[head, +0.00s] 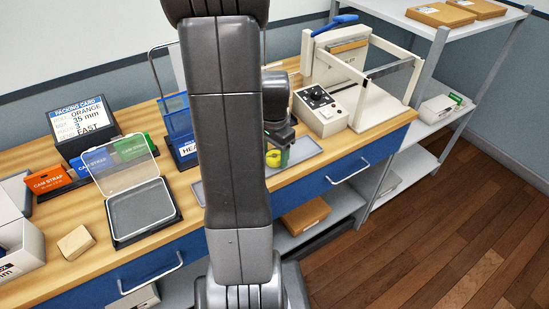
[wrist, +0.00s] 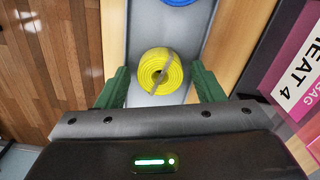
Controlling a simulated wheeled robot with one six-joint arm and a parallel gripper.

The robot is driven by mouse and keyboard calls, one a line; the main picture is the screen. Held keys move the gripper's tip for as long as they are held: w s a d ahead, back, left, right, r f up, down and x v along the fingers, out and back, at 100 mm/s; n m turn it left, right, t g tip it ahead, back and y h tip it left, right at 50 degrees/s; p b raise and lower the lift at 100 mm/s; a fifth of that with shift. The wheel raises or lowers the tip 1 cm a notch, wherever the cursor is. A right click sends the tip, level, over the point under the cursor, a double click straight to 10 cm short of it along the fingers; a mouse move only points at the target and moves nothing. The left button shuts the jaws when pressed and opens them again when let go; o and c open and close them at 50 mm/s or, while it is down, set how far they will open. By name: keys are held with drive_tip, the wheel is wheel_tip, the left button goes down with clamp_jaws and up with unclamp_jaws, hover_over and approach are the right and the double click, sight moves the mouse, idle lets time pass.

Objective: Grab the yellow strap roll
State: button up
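The yellow strap roll (wrist: 160,72) is a wound coil with a grey band across it. It lies on a grey tray (wrist: 142,22), centred between the two green fingers of my gripper (wrist: 160,68) in the wrist view. A small gap shows on each side of the roll, so the fingers look open and not touching it. In the head view the yellow roll (head: 273,158) shows just under my gripper (head: 279,150), partly hidden by it and by my arm. How far the fingertips are above the tray is hard to tell.
A blue roll (wrist: 180,2) lies further along the tray. A cream machine (head: 335,85) stands right of the tray. A clear-lidded box (head: 140,208), a packing card (head: 83,120) and coloured cam strap boxes (head: 52,183) stand left.

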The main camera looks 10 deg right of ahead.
drive_tip(key=c, duration=0.8)
